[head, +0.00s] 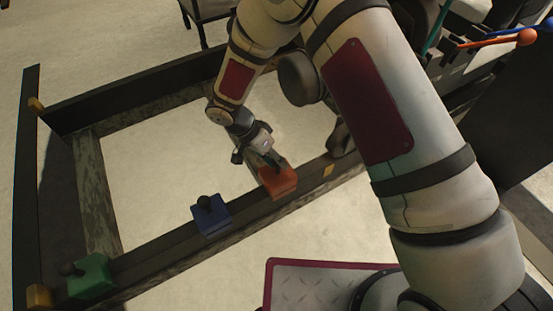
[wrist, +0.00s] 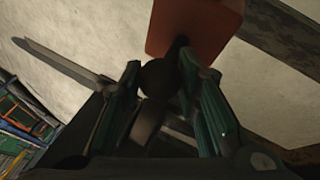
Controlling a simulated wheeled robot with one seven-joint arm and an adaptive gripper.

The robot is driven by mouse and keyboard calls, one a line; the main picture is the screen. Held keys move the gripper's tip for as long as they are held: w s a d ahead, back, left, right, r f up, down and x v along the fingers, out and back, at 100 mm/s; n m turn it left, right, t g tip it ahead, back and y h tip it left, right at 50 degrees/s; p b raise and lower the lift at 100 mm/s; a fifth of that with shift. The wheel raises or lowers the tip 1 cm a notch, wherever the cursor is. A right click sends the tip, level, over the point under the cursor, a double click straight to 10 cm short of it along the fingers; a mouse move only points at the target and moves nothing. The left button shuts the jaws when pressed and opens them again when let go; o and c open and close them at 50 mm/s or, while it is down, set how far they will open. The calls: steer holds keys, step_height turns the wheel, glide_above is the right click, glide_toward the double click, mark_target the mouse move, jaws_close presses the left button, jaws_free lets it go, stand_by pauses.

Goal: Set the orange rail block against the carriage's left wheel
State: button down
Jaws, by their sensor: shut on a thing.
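The orange rail block (head: 279,182) shows at the near rail (head: 250,206) in the head view, right of the blue block. My gripper (head: 270,160) is shut on its dark round knob. In the wrist view the two fingers (wrist: 160,82) stand on either side of the knob, and the orange block (wrist: 196,28) shows beyond them. I cannot tell whether the block rests on the rail or hangs just above it. A dark rounded part (head: 341,139), perhaps a carriage wheel, shows at the rail to the right of the block. My arm hides much of the carriage.
A blue block (head: 211,217) and a green block (head: 90,276) with dark knobs sit farther left along the rail. A small yellow mark (head: 328,171) lies between the orange block and the dark part. Levers with orange (head: 526,37) ends stand at upper right.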

steer(key=shift+f+b, duration=0.9)
steer(key=c, duration=1.1)
jaws_free()
steer(key=v, duration=1.2)
